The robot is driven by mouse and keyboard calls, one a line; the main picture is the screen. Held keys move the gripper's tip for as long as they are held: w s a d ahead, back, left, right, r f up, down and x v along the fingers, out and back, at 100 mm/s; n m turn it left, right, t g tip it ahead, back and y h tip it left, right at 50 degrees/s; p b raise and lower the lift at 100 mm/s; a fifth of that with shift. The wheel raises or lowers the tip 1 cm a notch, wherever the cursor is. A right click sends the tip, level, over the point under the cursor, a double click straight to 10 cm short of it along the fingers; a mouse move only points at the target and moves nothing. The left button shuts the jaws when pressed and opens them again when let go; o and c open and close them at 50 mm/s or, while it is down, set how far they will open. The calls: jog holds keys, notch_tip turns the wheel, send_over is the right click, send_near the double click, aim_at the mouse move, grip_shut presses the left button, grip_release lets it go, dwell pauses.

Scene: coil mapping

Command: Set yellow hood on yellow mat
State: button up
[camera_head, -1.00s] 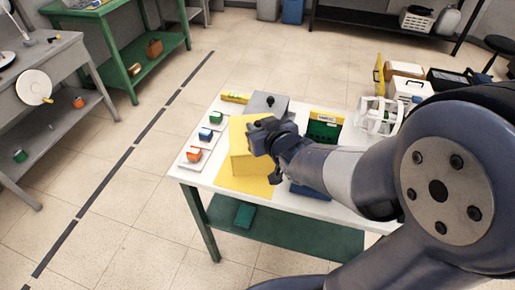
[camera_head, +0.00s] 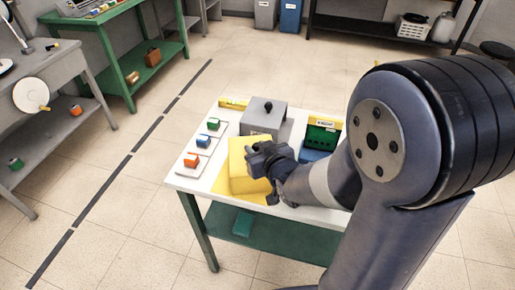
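The yellow hood (camera_head: 240,178) is a box-like cover at the front middle of the white table. It is over the yellow mat (camera_head: 222,190), whose bare part shows to the left of the hood and along its front. Whether the hood's bottom edge touches the mat is not clear. My gripper (camera_head: 256,158) is at the hood's upper right side, overlapping it in the view. My gripper hides any knob on the hood, and I cannot see whether its fingers are closed on it.
A grey hood (camera_head: 262,120) with a black knob stands just behind.

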jog(key=o, duration=0.4)
jog(key=shift+c, duration=0.2)
jog(key=shift+r, duration=0.15)
jog(key=p+v, duration=0.2)
jog(key=v, duration=1)
